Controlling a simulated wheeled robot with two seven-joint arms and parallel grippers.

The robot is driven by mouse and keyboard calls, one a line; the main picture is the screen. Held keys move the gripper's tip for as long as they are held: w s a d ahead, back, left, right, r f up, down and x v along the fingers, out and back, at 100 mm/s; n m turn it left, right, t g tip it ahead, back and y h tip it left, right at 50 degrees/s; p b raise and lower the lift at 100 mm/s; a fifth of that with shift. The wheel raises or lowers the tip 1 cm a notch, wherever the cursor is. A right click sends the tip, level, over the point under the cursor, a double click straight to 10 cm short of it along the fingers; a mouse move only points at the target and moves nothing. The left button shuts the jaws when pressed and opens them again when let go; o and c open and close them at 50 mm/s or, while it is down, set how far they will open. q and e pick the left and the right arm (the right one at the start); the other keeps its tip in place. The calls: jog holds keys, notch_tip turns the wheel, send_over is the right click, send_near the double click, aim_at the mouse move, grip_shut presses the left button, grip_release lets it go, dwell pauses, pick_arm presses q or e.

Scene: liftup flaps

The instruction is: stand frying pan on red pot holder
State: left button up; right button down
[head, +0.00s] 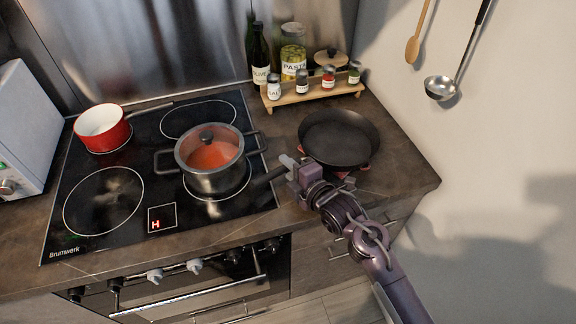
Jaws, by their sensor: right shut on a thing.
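The black frying pan (340,136) is on the counter right of the stove, over the red pot holder (364,166), of which only small red parts show at the pan's near edge. The pan looks level; whether it rests fully on the holder I cannot tell. Its dark handle (268,176) points left toward the stove's edge. My right gripper (290,165) is at the handle near the pan and is shut on it. The gripper and wrist hide part of the handle and of the pot holder. My left gripper is not in view.
A steel pot (210,182) with red contents and a lid stands on the cooktop, close to the handle's left. A red saucepan (102,128) is at the back left. A wooden spice rack (312,94) stands behind the pan. Bare counter (405,178) lies to the right.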

jog(key=shift+r, duration=0.1)
jog(key=c, duration=1.6)
grip_release()
jog(key=shift+o, duration=1.4)
jog(key=shift+s, duration=0.1)
jog(key=b+v, duration=0.1)
jog(key=v, duration=1)
jog(key=shift+s+b, duration=0.1)
jog(key=shift+b, duration=0.3)
jog(key=shift+s+d, duration=0.25)
jog(key=shift+s, duration=0.05)
